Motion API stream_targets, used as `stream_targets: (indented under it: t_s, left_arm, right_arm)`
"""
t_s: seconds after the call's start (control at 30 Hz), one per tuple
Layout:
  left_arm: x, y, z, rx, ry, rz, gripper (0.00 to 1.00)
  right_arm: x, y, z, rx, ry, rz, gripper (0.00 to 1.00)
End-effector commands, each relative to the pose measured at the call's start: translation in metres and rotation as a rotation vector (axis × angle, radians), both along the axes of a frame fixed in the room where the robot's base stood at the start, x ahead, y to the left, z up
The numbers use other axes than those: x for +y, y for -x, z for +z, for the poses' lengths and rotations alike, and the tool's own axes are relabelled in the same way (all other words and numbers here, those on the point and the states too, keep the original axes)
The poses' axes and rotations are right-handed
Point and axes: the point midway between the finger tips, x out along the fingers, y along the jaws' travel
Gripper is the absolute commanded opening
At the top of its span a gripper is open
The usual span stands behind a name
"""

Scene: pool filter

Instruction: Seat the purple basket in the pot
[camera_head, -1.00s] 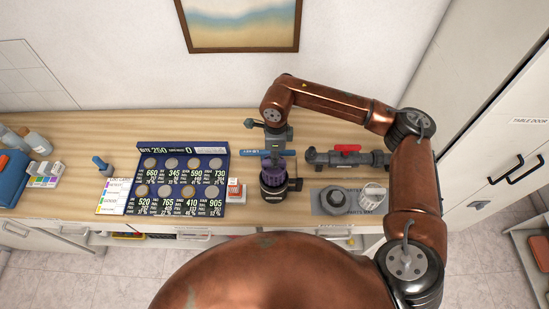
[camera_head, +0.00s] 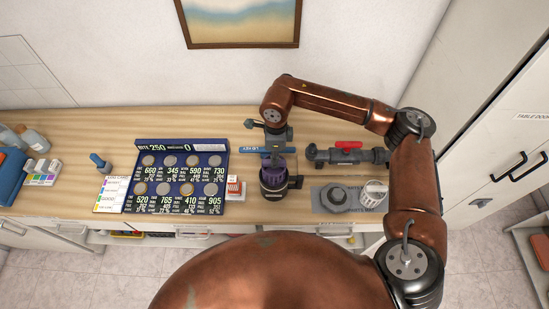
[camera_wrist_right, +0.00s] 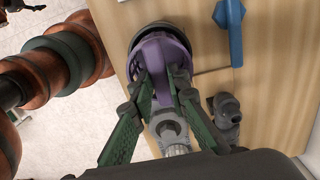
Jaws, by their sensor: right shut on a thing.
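The purple basket (camera_head: 266,161) is at the mouth of the dark round pot (camera_head: 273,190) on the bench. My right gripper (camera_head: 273,152) comes down from above and is shut on the basket. In the right wrist view, the green fingers of my right gripper (camera_wrist_right: 165,78) pinch the basket's purple handle (camera_wrist_right: 152,62). The dark rim of the pot (camera_wrist_right: 137,32) curves around the basket there. The fingers and handle hide much of the rim, so I cannot tell how deep the basket sits. My left gripper is not in view.
A dark price board (camera_head: 180,180) stands left.

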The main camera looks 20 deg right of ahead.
Motion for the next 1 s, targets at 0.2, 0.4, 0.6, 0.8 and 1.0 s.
stream_targets:
  t_s: [0.2, 0.4, 0.6, 0.8, 1.0]
  left_arm:
    - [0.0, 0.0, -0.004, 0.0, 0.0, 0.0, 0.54]
    - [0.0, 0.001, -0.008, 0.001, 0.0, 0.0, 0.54]
    - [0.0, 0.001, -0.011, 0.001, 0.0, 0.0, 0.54]
    - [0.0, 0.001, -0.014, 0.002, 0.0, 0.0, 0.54]
    - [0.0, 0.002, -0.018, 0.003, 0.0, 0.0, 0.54]
  right_arm:
    - [0.0, 0.0, -0.006, 0.0, 0.0, 0.0, 0.0]
    - [0.0, 0.0, -0.01, 0.0, 0.0, 0.0, 0.0]
    - [0.0, 0.0, -0.014, 0.0, 0.0, 0.0, 0.0]
    - [0.0, 0.0, -0.018, 0.0, 0.0, 0.0, 0.0]
    - [0.0, 0.0, -0.022, 0.0, 0.0, 0.0, 0.0]
